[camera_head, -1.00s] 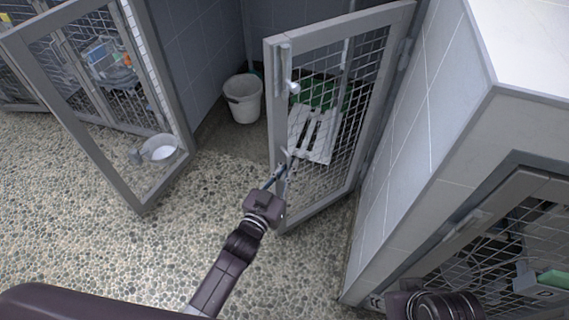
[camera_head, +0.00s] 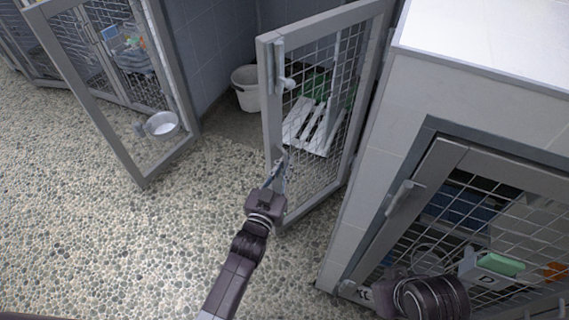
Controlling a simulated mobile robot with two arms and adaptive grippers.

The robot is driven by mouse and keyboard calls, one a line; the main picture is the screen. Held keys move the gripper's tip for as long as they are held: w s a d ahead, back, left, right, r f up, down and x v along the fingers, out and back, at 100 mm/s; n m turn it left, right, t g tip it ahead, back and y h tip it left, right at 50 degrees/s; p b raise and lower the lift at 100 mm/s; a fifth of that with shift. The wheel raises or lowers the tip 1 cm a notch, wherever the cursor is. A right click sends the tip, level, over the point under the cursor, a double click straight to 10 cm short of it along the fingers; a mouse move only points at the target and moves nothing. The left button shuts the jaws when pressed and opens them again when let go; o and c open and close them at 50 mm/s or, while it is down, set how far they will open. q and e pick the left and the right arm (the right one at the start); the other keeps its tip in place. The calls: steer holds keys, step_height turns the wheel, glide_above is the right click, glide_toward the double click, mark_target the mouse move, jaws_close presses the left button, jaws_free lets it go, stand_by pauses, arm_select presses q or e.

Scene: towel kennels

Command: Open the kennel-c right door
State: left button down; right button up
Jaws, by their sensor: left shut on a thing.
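A grey-framed mesh door (camera_head: 270,115) stands ajar, hinged on its right beside the tiled wall. It has an upright latch bar and a pale knob (camera_head: 288,84) on its free edge. My left gripper (camera_head: 277,174) is shut on the free edge of this door at its lower part; the exact spot gripped is partly hidden by the fingers. At the lower right, my right arm's dark wrist (camera_head: 432,298) is in front of another mesh door (camera_head: 400,205), which looks closed. My right fingers cannot be made out. I cannot read which kennel is which.
Another mesh door (camera_head: 105,130) stands open at the left, with a metal bowl (camera_head: 160,124) by it. The pebbled floor (camera_head: 140,235) in front is clear.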

arm_select(q)
steer(key=shift+a+f, duration=0.25)
steer(key=shift+f, duration=0.05)
steer(key=c, duration=2.4)
jaws_free()
steer(key=shift+s, duration=0.1)
steer(key=shift+r, duration=0.15)
steer(key=v, duration=1.2)
